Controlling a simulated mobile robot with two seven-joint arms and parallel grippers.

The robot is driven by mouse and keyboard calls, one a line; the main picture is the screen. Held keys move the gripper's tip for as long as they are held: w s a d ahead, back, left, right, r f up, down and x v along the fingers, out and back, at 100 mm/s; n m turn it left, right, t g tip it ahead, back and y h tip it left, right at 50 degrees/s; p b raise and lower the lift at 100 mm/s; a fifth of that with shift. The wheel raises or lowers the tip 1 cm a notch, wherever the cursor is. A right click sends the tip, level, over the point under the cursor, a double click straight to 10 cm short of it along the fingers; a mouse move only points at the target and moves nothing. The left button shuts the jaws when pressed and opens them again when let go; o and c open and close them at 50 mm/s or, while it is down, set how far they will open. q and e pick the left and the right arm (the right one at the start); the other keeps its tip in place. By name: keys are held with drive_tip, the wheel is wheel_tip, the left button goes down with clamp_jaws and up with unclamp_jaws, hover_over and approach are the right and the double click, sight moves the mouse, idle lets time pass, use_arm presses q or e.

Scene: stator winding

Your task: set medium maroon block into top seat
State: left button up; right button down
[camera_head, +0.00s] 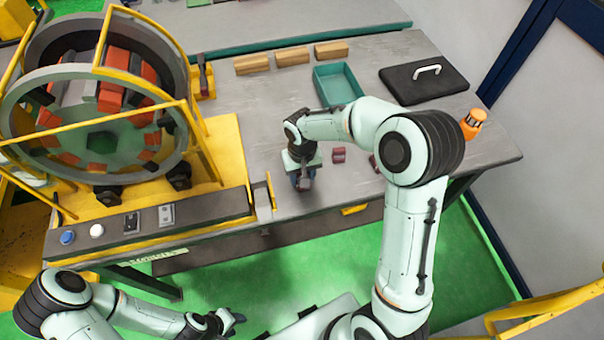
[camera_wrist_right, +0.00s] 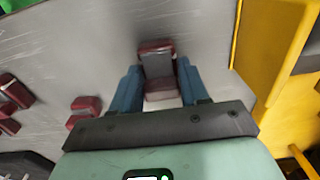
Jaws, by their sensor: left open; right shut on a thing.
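My right gripper (camera_wrist_right: 160,88) is shut on a maroon block (camera_wrist_right: 158,66) with a grey middle, low at the grey table. In the head view, my right gripper (camera_head: 302,180) is near the table's front edge, and the block is mostly hidden. I cannot tell whether the block touches the table. My left gripper (camera_head: 226,321) is open and empty, low in front of the table. The stator ring (camera_head: 35,163) stands at the left, with red-orange blocks (camera_head: 112,93) in its bore. Its top seat is not clear to see.
Loose maroon blocks (camera_head: 338,154) lie right of my right gripper; several show in the wrist view (camera_wrist_right: 85,108). A teal tray (camera_head: 340,85), tan blocks (camera_head: 292,57), a black case (camera_head: 424,77) and an orange bottle (camera_head: 471,122) stand farther back. Yellow bars (camera_head: 150,115) cross the ring's front.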

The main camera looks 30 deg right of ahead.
drive_tip(key=shift+f, duration=0.2)
drive_tip(key=c, duration=0.6)
unclamp_jaws()
use_arm(q)
drive_tip(key=shift+s+f, duration=0.1)
use_arm(e)
drive_tip(key=shift+o, duration=0.2)
drive_tip(key=shift+r, duration=0.15)
drive_tip(key=shift+r, duration=0.3)
use_arm(q)
drive_tip(key=shift+w+r+p, duration=0.45)
drive_tip(key=shift+w+r, duration=0.3)
use_arm(e)
wheel_tip(320, 180, up, 12)
drive_tip(key=shift+f, duration=0.2)
